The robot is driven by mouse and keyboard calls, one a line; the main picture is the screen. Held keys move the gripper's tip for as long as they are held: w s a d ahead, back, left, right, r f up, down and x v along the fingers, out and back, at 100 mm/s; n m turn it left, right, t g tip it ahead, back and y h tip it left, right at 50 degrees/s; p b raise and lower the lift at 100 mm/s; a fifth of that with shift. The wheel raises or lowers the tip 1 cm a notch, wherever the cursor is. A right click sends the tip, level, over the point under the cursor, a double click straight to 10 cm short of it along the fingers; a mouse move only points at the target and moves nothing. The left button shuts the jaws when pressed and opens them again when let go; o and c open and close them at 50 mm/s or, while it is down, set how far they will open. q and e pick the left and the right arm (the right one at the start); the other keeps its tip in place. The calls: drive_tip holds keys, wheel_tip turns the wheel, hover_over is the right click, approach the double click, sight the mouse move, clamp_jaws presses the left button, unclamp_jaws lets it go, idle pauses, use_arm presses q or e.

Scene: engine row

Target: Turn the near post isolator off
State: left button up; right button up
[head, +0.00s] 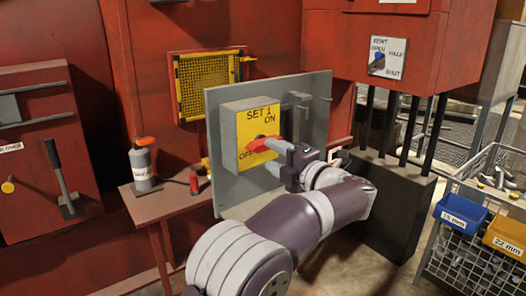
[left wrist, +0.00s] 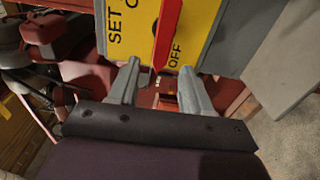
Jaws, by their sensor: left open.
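The near post isolator is a grey box with a yellow face (head: 243,132) marked SET 1, ON and OFF, mounted on a grey panel (head: 226,190). Its red handle (head: 262,144) slants across the face with its pointed end towards the OFF mark. The yellow face (left wrist: 205,22) and red handle (left wrist: 167,35) fill the top of the left wrist view, the handle's tip beside OFF. My left gripper (head: 275,157) is open at the handle. In the left wrist view its fingers (left wrist: 160,84) stand apart on either side of the tip; contact is not clear. My right gripper is out of view.
A small red table (head: 160,207) with a grey bottle (head: 143,165) stands left of the panel. A red cabinet with a vent switch (head: 386,60) hangs at upper right. Blue (head: 459,214) and yellow (head: 508,236) bins sit at far right.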

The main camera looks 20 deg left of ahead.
use_arm(q)
drive_tip(key=v, duration=0.7)
drive_tip(key=shift+s, duration=0.2)
drive_tip(key=shift+d+r, duration=0.1)
